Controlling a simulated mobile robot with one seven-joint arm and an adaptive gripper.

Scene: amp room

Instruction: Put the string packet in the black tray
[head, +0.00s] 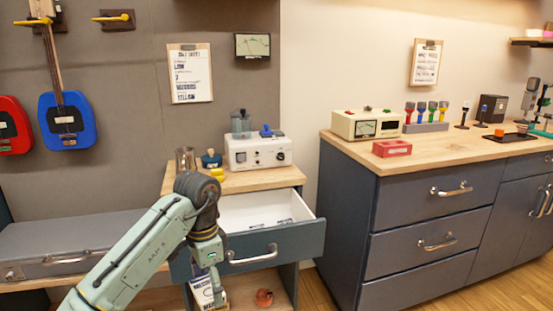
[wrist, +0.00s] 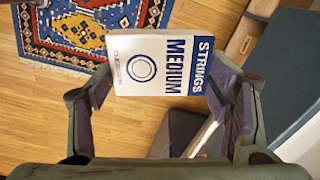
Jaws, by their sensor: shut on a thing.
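The string packet (wrist: 160,62) is white with blue print reading "STRINGS MEDIUM". My gripper (wrist: 163,88) is shut on it, one finger at each side edge in the wrist view. In the head view the packet (head: 201,292) hangs below my gripper (head: 212,278), in front of the open drawer's unit and low over the floor; my arm hides part of it.
The open drawer (head: 276,255) juts out beside my arm, with labelled items inside. The right counter (head: 345,138) holds a red box (head: 392,148), a meter box (head: 365,124), a rack of coloured tools (head: 426,126) and a microscope-like stand (head: 541,110) near the tray.

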